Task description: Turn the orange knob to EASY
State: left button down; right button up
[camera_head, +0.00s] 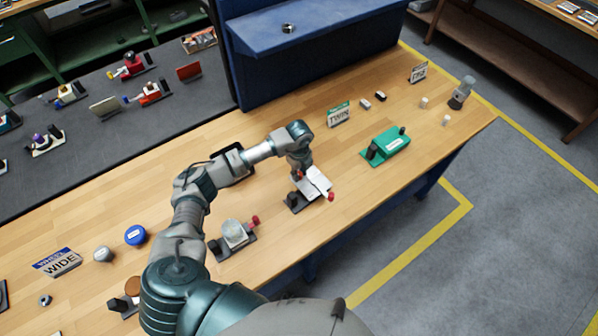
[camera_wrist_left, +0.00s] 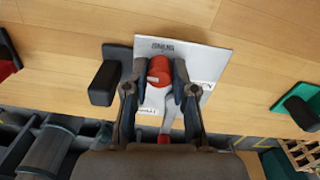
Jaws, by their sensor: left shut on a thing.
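The valve unit (camera_head: 317,181) stands on the wooden bench in the head view, with a white plate on a dark base. Its orange-red knob (camera_wrist_left: 159,70) is near the middle of the plate (camera_wrist_left: 207,65) in the wrist view. My left gripper (camera_wrist_left: 159,84) has one finger on each side of the knob and is shut on it. A red lever (camera_wrist_left: 163,139) sticks out from the plate towards the gripper's palm. Small labels on the plate are too small or turned to read, so the knob's setting cannot be told. My right gripper is not in view.
A similar unit with a red knob (camera_head: 238,235) stands to the left of it, near the bench's front edge. A green unit (camera_head: 388,145) stands to the right. A blue round cap (camera_head: 135,235) and a WIDE sign (camera_head: 57,262) are further left. The bench (camera_head: 290,240) has bare wood between these.

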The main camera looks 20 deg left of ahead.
aim_at(299, 173)
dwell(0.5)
pick_arm(q)
jog(key=c, duration=0.9)
grip_release()
jog(key=shift+c, duration=0.2)
jog(key=shift+w, duration=0.1)
notch_tip(299, 173, up, 12)
jog(key=shift+f, duration=0.2)
